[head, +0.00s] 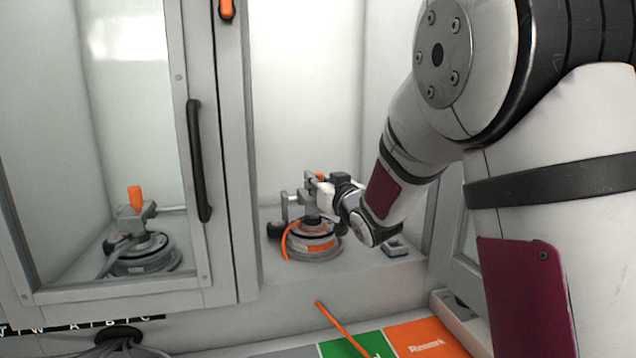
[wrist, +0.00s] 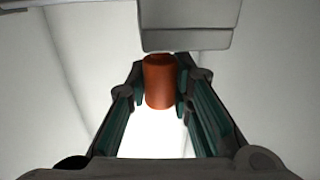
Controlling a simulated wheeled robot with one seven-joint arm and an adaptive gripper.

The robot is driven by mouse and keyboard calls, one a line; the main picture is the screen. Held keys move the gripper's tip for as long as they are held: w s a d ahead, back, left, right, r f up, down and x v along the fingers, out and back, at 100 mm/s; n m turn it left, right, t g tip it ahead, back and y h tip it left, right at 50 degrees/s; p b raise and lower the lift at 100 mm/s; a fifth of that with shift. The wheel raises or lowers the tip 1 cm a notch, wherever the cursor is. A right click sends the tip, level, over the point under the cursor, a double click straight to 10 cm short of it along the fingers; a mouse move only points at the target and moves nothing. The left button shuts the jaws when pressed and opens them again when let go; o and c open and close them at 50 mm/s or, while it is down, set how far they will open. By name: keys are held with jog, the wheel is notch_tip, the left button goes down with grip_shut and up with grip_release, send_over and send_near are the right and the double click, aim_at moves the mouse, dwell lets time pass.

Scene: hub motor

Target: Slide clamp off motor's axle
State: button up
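The motor (head: 316,252) is a round grey hub with an orange band, sitting on the floor of the right-hand bay. The grey clamp (head: 292,205) stands over the motor's middle, partly hidden by my gripper. My gripper (head: 318,183) reaches in from the right at the clamp's height. In the wrist view, the fingers of my gripper (wrist: 160,82) flank an orange cylindrical handle (wrist: 159,82) closely on both sides and appear shut on it. The clamp's grey block (wrist: 187,38) is just beyond. The axle cannot be made out clearly.
A glass door with a black handle (head: 199,160) is at left; behind it sits a similar motor (head: 146,255) with an orange-handled clamp (head: 135,198). An orange cable (head: 341,327) lies in front, by green and orange panels. A small grey block (head: 396,247) lies right of the motor.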

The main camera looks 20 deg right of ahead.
jog(key=d, duration=1.2)
jog(key=shift+r+b, duration=0.1)
jog(key=shift+b, duration=0.2)
grip_shut()
jog(key=o, duration=1)
grip_release()
jog(key=shift+d, duration=0.1)
jog(key=s, duration=0.4)
jog(key=s+d, duration=0.1)
jog(key=s, duration=0.7)
jog(key=shift+d, duration=0.4)
jog(key=shift+h, duration=0.3)
